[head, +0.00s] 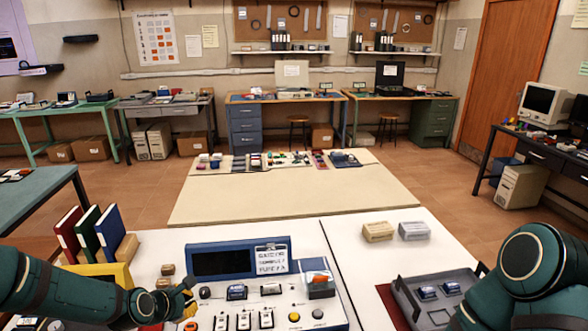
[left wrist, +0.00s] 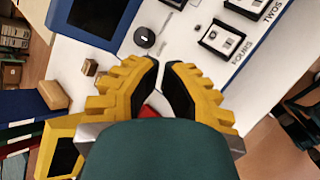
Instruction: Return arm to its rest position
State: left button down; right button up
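My left arm comes in low from the left in the head view. Its gripper (head: 188,296) is over the white table by the left edge of the blue-framed panel. In the left wrist view the yellow fingers with black pads (left wrist: 162,66) stand apart with a narrow gap at the tips. Nothing is held between them, and a bit of something red shows behind. My right arm (head: 535,262) is bent at the lower right of the head view. Its gripper is out of the picture.
The blue-framed panel (head: 238,244) has a dark screen, and a white sign (head: 271,259) stands by it. Binders (head: 88,235) stand at the left. A grey tray (head: 407,291) holds small parts near my right arm. Two small boxes (head: 378,231) lie behind it.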

pick_arm(q)
jog(key=s+d+f+m, duration=0.1)
jog(key=d+f+m, duration=0.1)
jog(key=d, duration=0.1)
jog(key=s+d+f+m+g+h, duration=0.1)
jog(key=d+f+m, duration=0.1)
jog(key=d, duration=0.1)
jog(key=s+d+f+m, duration=0.1)
jog(key=d+f+m, duration=0.1)
jog(key=d, duration=0.1)
jog(key=shift+g+h, duration=0.4)
jog(key=s+d+f+m, duration=0.1)
jog(key=s+d+f+m+g, duration=0.1)
jog(key=d+m, duration=0.1)
jog(key=s+d+f+m, duration=0.1)
jog(key=shift+s+d+m, duration=0.2)
jog(key=shift+d+m, duration=0.1)
jog(key=shift+d, duration=0.05)
jog(key=s+d+f+m+g, duration=0.2)
jog(key=s+d+f+m, duration=0.1)
jog(key=s+d+m, duration=0.1)
jog(key=s+d+f+m+g, duration=0.2)
jog(key=s+d+f+m, duration=0.1)
jog(key=s+m, duration=0.4)
jog(key=shift+d+f+m, duration=0.25)
jog(key=shift+d+m, duration=0.05)
jog(key=shift+d, duration=0.05)
